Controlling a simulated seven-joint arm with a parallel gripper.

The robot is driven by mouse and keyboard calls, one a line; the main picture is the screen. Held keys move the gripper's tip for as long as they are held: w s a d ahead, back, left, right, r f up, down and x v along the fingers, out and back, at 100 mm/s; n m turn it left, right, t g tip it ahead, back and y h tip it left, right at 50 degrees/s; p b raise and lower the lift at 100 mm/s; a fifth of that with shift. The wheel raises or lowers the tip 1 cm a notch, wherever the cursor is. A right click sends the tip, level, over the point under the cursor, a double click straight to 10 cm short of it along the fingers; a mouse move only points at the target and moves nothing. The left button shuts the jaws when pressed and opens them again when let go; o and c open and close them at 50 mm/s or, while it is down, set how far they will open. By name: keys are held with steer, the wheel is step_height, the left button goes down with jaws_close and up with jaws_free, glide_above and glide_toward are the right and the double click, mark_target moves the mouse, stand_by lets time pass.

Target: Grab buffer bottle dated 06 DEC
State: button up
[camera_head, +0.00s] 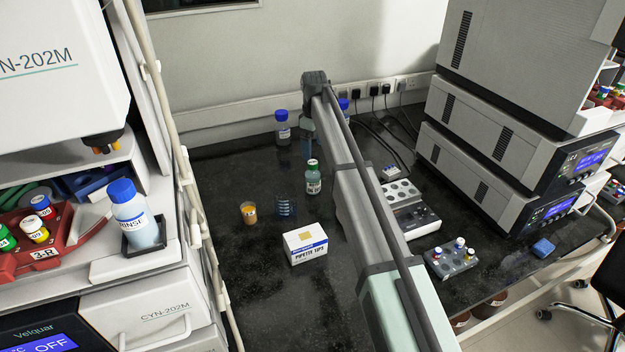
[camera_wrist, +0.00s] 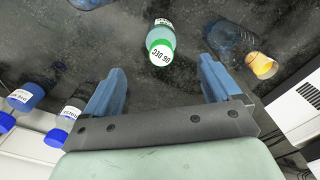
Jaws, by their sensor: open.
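The buffer bottle (camera_head: 313,182) has a green cap with a white top and a white label. It stands upright on the black bench in the head view. In the wrist view the same bottle (camera_wrist: 160,38) shows its cap top printed 06 DEC, upside down. My gripper (camera_wrist: 163,65) has two blue fingers spread apart with nothing between them. The bottle is just beyond the fingertips, roughly in line with the gap, and no contact shows. In the head view my arm hides part of the bench, and the fingers are hard to make out.
Blue-capped bottles (camera_head: 283,130) stand at the back; two show in the wrist view (camera_wrist: 68,112). Instruments flank both sides.

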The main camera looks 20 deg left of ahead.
mark_target(313, 162)
step_height(313, 162, down, 4)
steer(key=shift+f, duration=0.25)
steer(key=shift+a+f, duration=0.2)
steer(key=shift+f, duration=2.4)
steer(key=shift+c, duration=0.4)
steer(key=c, duration=1.2)
